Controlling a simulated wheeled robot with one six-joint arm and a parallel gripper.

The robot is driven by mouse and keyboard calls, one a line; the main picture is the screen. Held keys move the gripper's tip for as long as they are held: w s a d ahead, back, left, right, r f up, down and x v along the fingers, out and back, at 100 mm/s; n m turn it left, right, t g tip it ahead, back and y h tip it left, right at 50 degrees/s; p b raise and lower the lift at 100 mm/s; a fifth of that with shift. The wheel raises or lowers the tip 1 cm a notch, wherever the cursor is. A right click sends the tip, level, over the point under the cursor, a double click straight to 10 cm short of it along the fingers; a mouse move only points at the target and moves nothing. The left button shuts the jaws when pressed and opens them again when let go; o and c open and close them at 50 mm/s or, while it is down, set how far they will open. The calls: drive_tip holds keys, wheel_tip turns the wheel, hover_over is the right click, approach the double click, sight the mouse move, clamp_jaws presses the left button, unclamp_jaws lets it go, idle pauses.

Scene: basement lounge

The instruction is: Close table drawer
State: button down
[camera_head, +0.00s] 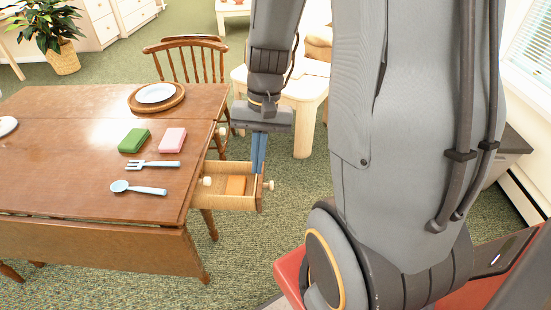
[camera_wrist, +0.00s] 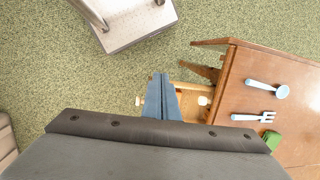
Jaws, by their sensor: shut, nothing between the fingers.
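The brown wooden table (camera_head: 90,175) has a light wood drawer (camera_head: 222,201) pulled out of its right side. The drawer's front with a white knob (camera_head: 269,185) faces right, and an orange block (camera_head: 236,185) lies inside. My gripper (camera_head: 257,170) is shut and empty, with its blue fingers pointing down at the front end of the drawer. I cannot tell whether they touch it. In the wrist view, the fingers (camera_wrist: 159,78) cover much of the drawer (camera_wrist: 190,87), and its front knob (camera_wrist: 138,101) shows just left of them.
On the table (camera_wrist: 237,70) are a green block (camera_head: 134,140), a pink block (camera_head: 173,140), a fork (camera_head: 153,164), a spoon (camera_head: 139,188) and a plate (camera_head: 156,93). A wooden chair (camera_head: 188,62) stands behind, near a pale side table (camera_head: 304,117). Green carpet is clear right of the drawer.

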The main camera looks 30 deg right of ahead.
drive_tip(key=w+d+f+m+t+y+p, duration=0.1)
drive_tip(key=w+d+f+m+t+y, duration=0.1)
drive_tip(key=d+f+m, duration=0.35)
drive_tip(key=w+d+f+m+t+y, duration=0.1)
drive_tip(key=w+d+f+m+t, duration=0.15)
drive_tip(key=d+m, duration=0.55)
drive_tip(key=w+d+f+m+t+y+p, duration=0.1)
drive_tip(key=w+d+f+m+t+y, duration=0.15)
drive_tip(key=d+m, duration=0.4)
drive_tip(key=w+a+f+n+g+p, duration=0.1)
drive_tip(key=w+a+f+p, duration=0.2)
drive_tip(key=w+a+f, duration=0.3)
drive_tip(key=shift+w+a+f+n, duration=0.4)
drive_tip(key=shift+a+f, duration=0.15)
drive_tip(key=shift+f, duration=0.25)
